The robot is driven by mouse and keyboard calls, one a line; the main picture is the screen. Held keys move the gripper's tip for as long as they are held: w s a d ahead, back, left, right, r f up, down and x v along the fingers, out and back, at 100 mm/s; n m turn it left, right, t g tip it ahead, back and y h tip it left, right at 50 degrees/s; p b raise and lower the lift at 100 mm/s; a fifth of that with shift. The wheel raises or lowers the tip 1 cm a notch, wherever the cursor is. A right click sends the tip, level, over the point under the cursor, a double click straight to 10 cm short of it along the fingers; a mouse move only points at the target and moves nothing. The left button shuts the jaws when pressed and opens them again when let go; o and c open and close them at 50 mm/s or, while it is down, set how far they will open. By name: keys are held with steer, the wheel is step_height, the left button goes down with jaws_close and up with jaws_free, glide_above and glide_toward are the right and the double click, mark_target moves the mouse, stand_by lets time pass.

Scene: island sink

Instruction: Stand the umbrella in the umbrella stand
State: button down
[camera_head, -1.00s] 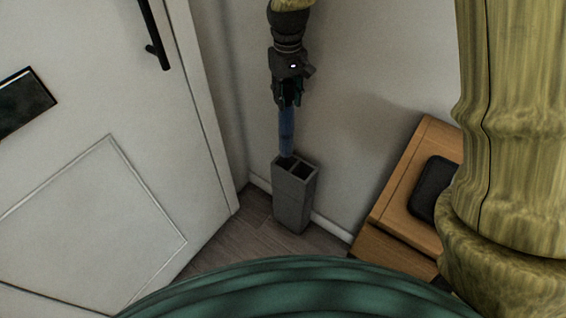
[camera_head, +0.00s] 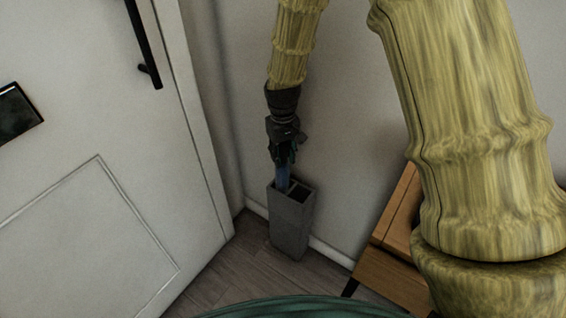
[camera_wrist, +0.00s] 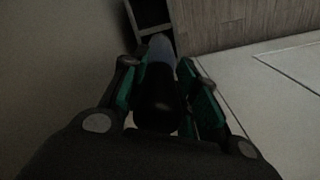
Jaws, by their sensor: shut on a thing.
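The blue umbrella (camera_head: 282,176) hangs upright below my gripper (camera_head: 284,156) in the head view. My gripper is shut on its upper part. The umbrella's lower part is hidden inside the left opening of the grey umbrella stand (camera_head: 291,226), a tall box with more than one compartment. In the wrist view the umbrella (camera_wrist: 158,82) lies between my green-padded fingers (camera_wrist: 160,92) and runs toward the stand's dark opening (camera_wrist: 150,16). I cannot see whether its tip touches the stand's bottom.
The stand is on the wood floor (camera_head: 235,268) in the corner. A white door (camera_head: 90,150) with a black handle (camera_head: 146,45) is at the left. A wooden cabinet (camera_head: 392,280) stands to the right. The wall is close behind the stand.

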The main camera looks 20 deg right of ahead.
mark_target(283, 162)
steer(key=shift+f, duration=1.6)
steer(key=c, duration=1.1)
jaws_free()
steer(key=shift+b, duration=0.3)
step_height(283, 162, up, 12)
steer(key=p, duration=0.3)
